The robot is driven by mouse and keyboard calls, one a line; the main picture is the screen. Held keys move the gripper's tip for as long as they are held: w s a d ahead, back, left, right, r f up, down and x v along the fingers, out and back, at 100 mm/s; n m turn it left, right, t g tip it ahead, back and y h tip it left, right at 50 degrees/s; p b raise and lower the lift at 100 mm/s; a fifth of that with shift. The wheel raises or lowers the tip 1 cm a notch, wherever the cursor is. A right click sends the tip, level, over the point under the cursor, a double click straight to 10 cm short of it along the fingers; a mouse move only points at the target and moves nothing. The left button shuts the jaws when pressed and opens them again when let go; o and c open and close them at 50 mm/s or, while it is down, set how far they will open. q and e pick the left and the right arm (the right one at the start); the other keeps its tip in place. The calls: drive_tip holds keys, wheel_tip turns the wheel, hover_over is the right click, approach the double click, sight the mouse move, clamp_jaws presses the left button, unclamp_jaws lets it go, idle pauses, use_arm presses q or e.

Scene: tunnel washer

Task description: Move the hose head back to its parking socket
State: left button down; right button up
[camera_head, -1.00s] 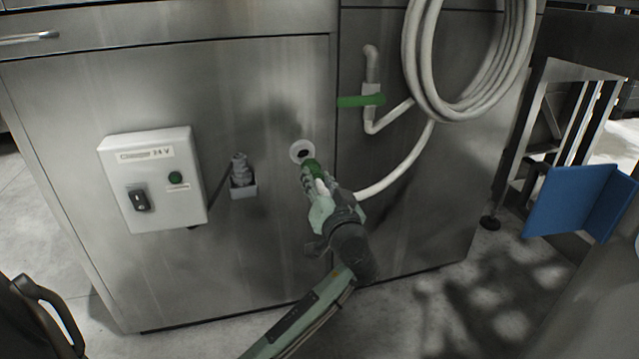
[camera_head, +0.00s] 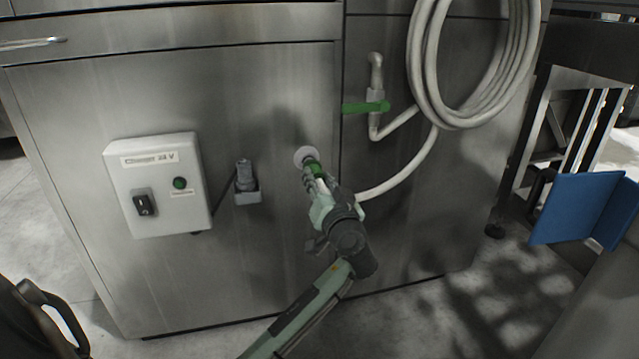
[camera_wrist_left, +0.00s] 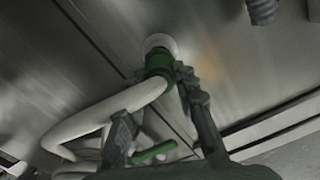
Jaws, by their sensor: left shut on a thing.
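The green hose head (camera_head: 316,169) is in my left gripper (camera_head: 318,182), which is shut on it. The parking socket (camera_head: 302,153) is a round white fitting on the steel panel. The head's front end meets the socket and hides its hole. In the left wrist view, the green hose head (camera_wrist_left: 160,64) lies between my fingers (camera_wrist_left: 165,82), its far end overlapping the white socket (camera_wrist_left: 160,41). How deep it sits in the socket, I cannot tell. The white hose (camera_head: 405,170) runs from the head up to the right. My right gripper is not in view.
A coiled hose (camera_head: 430,75) hangs at the upper right, beside a pipe with a green valve handle (camera_head: 366,107). A white switch box (camera_head: 158,185) and a grey connector on a bracket (camera_head: 245,182) are left of the socket. A blue panel (camera_head: 575,208) stands at the right.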

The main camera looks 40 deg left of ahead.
use_arm(q)
drive_tip(key=shift+w+a, duration=0.25)
drive_tip(key=shift+a, duration=0.05)
drive_tip(key=shift+w+a, duration=0.25)
drive_tip(key=shift+a, duration=0.05)
idle(0.6)
idle(0.4)
drive_tip(key=c, duration=1.1)
unclamp_jaws()
drive_tip(key=shift+d, duration=0.1)
